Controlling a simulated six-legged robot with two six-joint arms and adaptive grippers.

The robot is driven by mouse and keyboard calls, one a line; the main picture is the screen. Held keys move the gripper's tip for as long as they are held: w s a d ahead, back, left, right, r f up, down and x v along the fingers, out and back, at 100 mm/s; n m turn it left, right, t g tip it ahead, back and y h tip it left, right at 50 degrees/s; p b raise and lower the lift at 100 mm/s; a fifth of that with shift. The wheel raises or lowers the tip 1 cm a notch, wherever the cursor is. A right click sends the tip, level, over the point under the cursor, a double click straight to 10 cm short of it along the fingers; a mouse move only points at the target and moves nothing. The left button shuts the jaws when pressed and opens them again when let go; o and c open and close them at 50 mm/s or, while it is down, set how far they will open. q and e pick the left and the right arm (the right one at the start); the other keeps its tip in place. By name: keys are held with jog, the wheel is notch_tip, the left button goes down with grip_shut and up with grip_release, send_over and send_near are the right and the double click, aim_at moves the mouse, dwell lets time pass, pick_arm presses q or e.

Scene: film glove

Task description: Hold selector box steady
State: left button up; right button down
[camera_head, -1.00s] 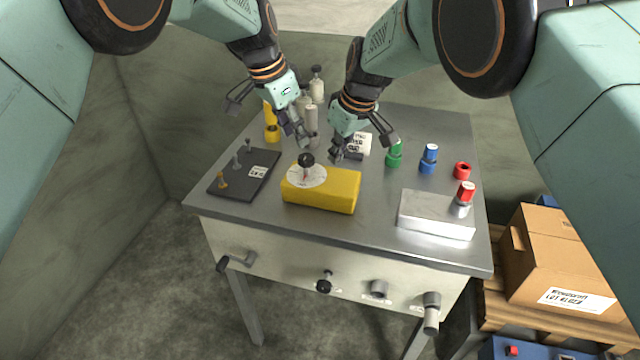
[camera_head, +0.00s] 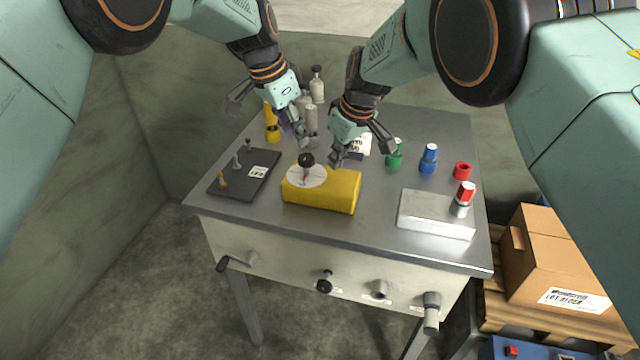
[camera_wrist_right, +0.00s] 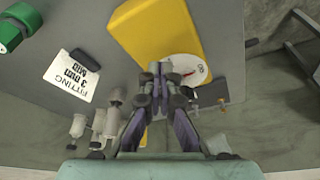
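The yellow selector box (camera_head: 330,190) lies on the grey table, with a white dial (camera_head: 306,176) and black knob (camera_head: 307,160) on its left part. It also shows in the right wrist view (camera_wrist_right: 160,30), with the dial (camera_wrist_right: 184,70) partly behind my fingers. My left gripper (camera_head: 268,115) is open and empty, higher up, behind and left of the box.
A dark tray (camera_head: 228,185) with small levers lies left of the box. A silver block (camera_head: 430,218) with a red-topped fitting is at the right. Green (camera_head: 395,155), blue (camera_head: 428,160) and red (camera_head: 462,171) parts stand behind it. Pale bottles (camera_head: 317,88) stand at the back.

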aim_at(333, 179)
jog(key=shift+f, duration=1.8)
